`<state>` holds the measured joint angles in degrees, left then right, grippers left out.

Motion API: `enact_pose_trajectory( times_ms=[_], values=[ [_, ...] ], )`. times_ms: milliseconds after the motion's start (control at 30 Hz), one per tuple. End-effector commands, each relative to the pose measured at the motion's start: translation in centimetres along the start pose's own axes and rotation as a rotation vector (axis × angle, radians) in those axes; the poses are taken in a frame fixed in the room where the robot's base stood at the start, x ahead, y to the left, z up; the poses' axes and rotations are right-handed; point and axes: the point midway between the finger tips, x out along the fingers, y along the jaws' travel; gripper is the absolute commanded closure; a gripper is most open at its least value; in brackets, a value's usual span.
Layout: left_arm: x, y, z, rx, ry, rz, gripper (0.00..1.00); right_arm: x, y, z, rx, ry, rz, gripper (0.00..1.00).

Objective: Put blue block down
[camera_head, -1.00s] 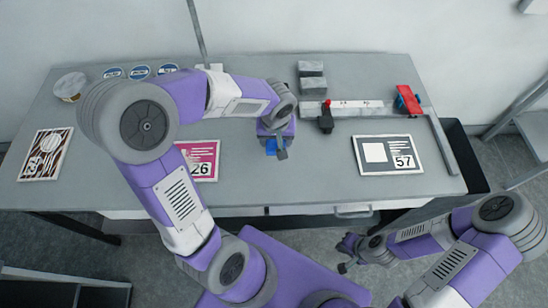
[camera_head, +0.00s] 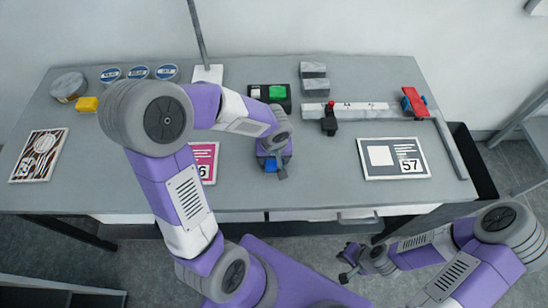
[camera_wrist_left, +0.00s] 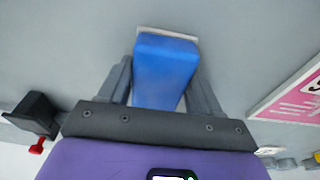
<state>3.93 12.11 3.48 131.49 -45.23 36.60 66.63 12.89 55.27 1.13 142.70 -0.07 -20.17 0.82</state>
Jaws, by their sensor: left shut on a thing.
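The blue block (camera_wrist_left: 165,72) is between the two fingers of my left gripper in the left wrist view, and the fingers are shut on it. In the head view, my left gripper (camera_head: 274,166) is over the middle of the table (camera_head: 320,185), with the blue block (camera_head: 270,165) showing at its tip. I cannot tell whether the block touches the table. My right gripper (camera_head: 350,262) is off the table's front edge, low and to the right, and looks empty; its finger gap is too small to read.
A pink card (camera_head: 205,160) lies left of my left gripper and a grey card (camera_head: 393,158) lies right. A yellow block (camera_head: 87,104) and round tins (camera_head: 139,72) are at back left.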

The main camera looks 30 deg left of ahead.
Motion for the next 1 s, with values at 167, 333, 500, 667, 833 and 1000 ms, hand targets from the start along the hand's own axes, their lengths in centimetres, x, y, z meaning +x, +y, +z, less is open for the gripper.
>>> enact_pose_trajectory(
  times_ms=[167,333,500,667,833,1000],
  values=[
    [0.19,0.02,0.01,0.001,0.001,0.000,0.60,0.27,0.10,-0.01,0.000,0.000,0.000,1.00],
    [0.64,0.03,0.09,0.001,0.001,0.001,0.60,0.80,0.30,-0.04,0.000,0.000,0.000,1.00],
    [0.59,-0.07,0.17,0.001,-0.003,-0.002,0.12,0.66,0.24,-0.03,0.000,0.000,0.000,1.00],
    [0.69,-0.27,0.22,0.000,-0.006,-0.007,0.11,0.67,0.25,-0.03,0.000,0.000,0.000,1.00],
    [0.78,-0.44,0.28,-0.001,-0.009,-0.012,0.11,0.68,0.25,-0.03,0.000,0.000,0.000,1.00],
    [0.78,-0.52,0.35,-0.002,-0.012,-0.015,0.11,0.61,0.23,-0.03,0.000,0.000,0.000,1.00]
  ],
)
